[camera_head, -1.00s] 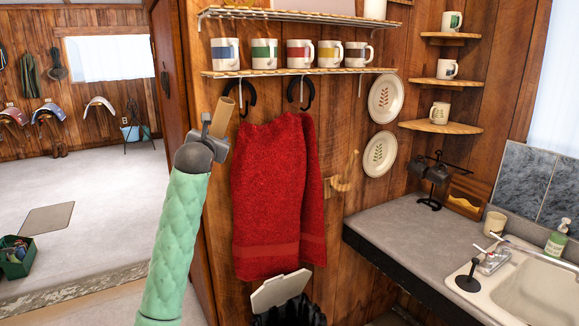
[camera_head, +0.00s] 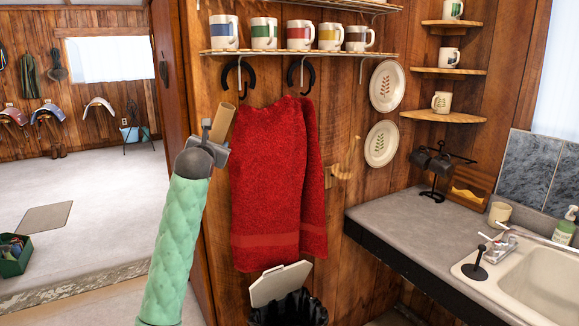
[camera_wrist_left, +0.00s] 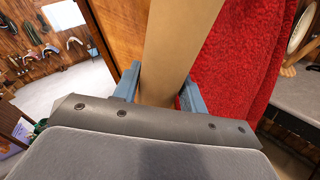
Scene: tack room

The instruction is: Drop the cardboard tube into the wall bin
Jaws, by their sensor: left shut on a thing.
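The cardboard tube (camera_head: 222,122) is brown and tilted, its upper end pointing up and slightly right in the head view. My left gripper (camera_head: 213,138) is shut on it, in front of the wooden wall and left of the red towel. In the left wrist view the tube (camera_wrist_left: 175,50) runs up between the two blue fingers of the gripper (camera_wrist_left: 160,88). The wall bin (camera_head: 290,308) is at the bottom of the head view below the towel, with a black liner and a pale raised lid (camera_head: 280,284). Its lower part is cut off. My right gripper is not in view.
A red towel (camera_head: 270,190) hangs from black hooks above the bin. A shelf (camera_head: 300,52) with several mugs is above it. A grey counter (camera_head: 410,220) with a sink (camera_head: 530,285) is at the right. Open floor lies at the left.

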